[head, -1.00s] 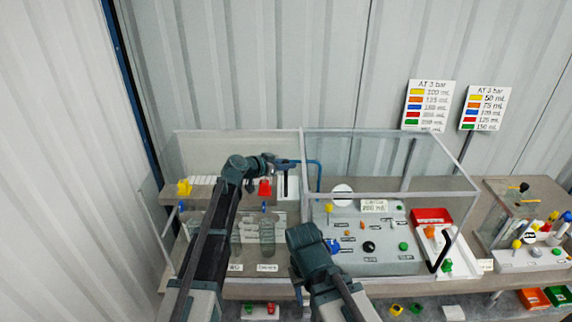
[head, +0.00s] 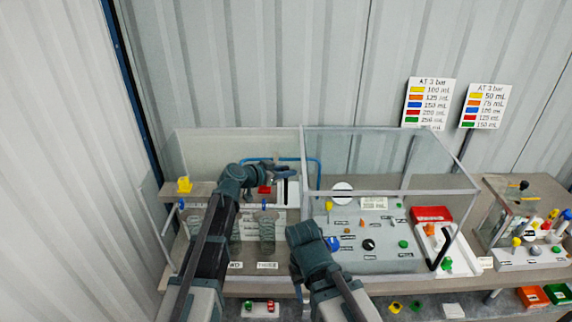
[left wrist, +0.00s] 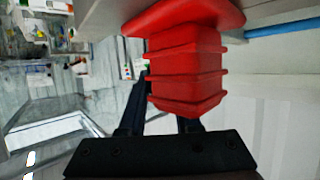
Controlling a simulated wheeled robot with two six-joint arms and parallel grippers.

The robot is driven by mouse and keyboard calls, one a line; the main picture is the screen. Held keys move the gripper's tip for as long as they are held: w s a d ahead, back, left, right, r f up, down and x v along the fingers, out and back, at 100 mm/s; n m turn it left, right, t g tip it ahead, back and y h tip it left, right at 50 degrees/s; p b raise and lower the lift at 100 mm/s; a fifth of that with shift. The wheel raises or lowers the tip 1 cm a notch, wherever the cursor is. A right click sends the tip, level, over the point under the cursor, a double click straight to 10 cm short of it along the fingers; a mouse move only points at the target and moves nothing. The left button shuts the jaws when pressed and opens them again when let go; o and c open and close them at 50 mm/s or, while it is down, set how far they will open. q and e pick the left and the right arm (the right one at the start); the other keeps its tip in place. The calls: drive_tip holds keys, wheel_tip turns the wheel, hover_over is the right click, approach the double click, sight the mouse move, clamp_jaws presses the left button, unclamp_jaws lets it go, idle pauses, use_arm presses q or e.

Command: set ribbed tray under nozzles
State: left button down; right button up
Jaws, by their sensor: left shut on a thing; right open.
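My left gripper (head: 276,174) is at the left clear-walled booth, at the level of its shelf. A red ribbed block (head: 264,190) is just below it. In the left wrist view this red ribbed block (left wrist: 187,70) hangs from a wide red flange under a pale beam, at the two dark fingers (left wrist: 160,115); I take it as the thing gripped. A white piece with dark slots (head: 289,190) stands right of the gripper; I cannot tell if it is the ribbed tray. My right gripper (head: 305,240) is open in front of the booths, its fingertips mostly hidden. The nozzles are not clearly distinguishable.
Clear ribbed cylinders (head: 267,233) stand below the shelf, behind small labels. A yellow knob (head: 184,185) is at the shelf's left end. A grey control panel (head: 375,238) and a red tray (head: 432,215) are in the right booth. Clear walls and frame edges surround both.

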use_arm(q)
drive_tip(key=s, duration=1)
drive_tip(key=shift+s+f, duration=0.1)
drive_tip(key=c, duration=1.1)
unclamp_jaws()
drive_tip(key=o, duration=0.5)
drive_tip(key=shift+s, duration=0.1)
